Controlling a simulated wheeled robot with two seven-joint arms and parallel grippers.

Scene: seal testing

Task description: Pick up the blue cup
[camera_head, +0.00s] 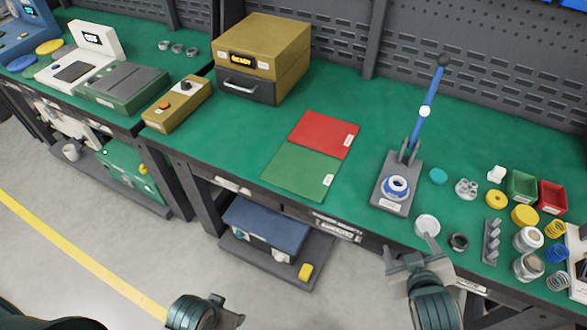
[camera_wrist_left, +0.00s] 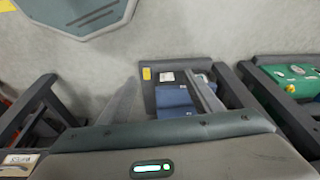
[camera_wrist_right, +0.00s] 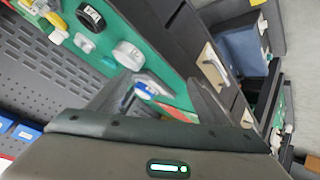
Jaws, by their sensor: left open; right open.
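A small blue-and-white ring-shaped cup (camera_head: 397,187), the only cup-like blue thing I make out, sits on the grey base of the lever press (camera_head: 390,207). It shows partly between the fingers in the right wrist view (camera_wrist_right: 146,90). My right gripper (camera_head: 410,248) is open and empty at the bench's front edge, nearer than the press and apart from the cup. A white round part (camera_head: 427,226) lies just beyond its fingers. My left gripper (camera_head: 228,310) is low over the floor at the bottom; the left wrist view shows its fingers (camera_wrist_left: 165,98) apart and empty.
The press's blue lever (camera_head: 428,105) rises behind the cup. Several rings, springs, jars and small green (camera_head: 521,185) and red bins crowd the right. A red-and-green mat (camera_head: 300,172) lies left of the press. A yellow-brown box (camera_head: 264,55) stands at the back.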

